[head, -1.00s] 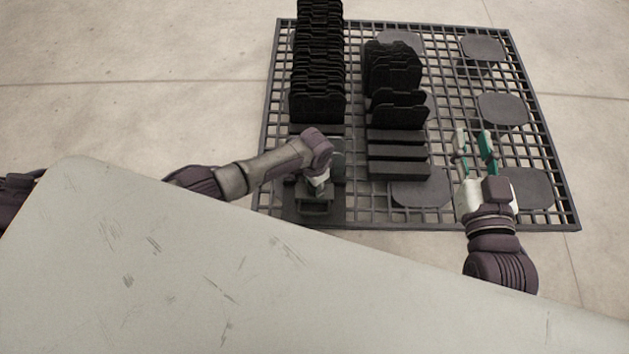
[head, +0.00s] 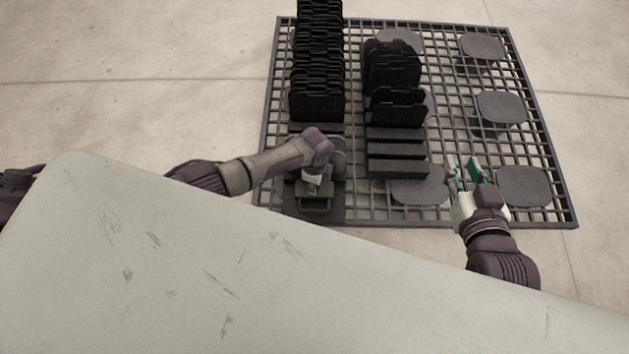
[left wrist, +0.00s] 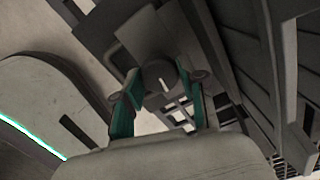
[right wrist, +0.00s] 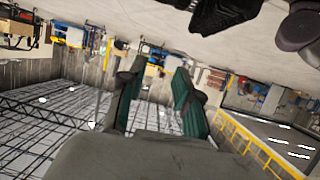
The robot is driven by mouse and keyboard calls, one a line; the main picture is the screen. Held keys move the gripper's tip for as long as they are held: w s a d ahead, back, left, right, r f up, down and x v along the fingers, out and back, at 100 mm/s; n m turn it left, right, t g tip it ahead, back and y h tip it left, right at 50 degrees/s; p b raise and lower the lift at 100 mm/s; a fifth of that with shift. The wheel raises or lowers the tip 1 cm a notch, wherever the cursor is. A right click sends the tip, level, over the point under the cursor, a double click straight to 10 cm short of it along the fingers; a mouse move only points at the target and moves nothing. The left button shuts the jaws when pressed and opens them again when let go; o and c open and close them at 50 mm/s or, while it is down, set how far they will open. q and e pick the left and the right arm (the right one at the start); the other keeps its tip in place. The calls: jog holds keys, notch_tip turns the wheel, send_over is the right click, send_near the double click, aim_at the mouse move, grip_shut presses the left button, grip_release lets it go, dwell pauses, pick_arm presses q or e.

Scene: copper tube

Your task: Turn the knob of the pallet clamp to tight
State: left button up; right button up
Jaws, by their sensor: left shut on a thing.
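The pallet clamp (head: 330,207) is a dark block with a grey loop-shaped bracket at the near left corner of the pallet. Its round dark knob (left wrist: 158,72) has a white mark that stands nearly upright in the left wrist view. My left gripper (left wrist: 162,88) is shut on the knob, with one green-padded finger on either side. In the head view my left gripper (head: 312,183) reaches down to the clamp, and the arm above it hides the knob. My right gripper (head: 465,168) is open and empty above the pallet's near right part; its parted fingers also show in the right wrist view (right wrist: 157,90).
The dark grid pallet (head: 562,190) lies on a concrete floor (head: 130,60). Rows of upright black plates (head: 318,85) and a second stack (head: 393,75) stand behind the clamp. A pale surface (head: 200,260) fills the near foreground.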

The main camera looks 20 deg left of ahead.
pick_arm(q)
jog(key=shift+m, duration=1)
jog(key=m, duration=0.2)
jog(key=shift+m, duration=0.3)
jog(key=shift+d+m+b, duration=0.1)
jog(key=shift+m+b, duration=0.2)
jog(key=shift+m, duration=0.6)
jog(key=m, duration=0.2)
jog(key=shift+m, duration=0.4)
jog(key=m+b, duration=0.1)
jog(key=m, duration=0.3)
jog(key=shift+m+b, duration=0.5)
jog(key=shift+m, duration=1.4)
pick_arm(e)
notch_tip(320, 180, up, 10)
jog(key=w+a+t+y, duration=0.1)
jog(key=a+t+y, duration=0.1)
jog(key=t, duration=0.5)
jog(key=shift+w+r, duration=0.2)
jog(key=shift+w, duration=0.05)
pick_arm(q)
jog(key=o, duration=1.1)
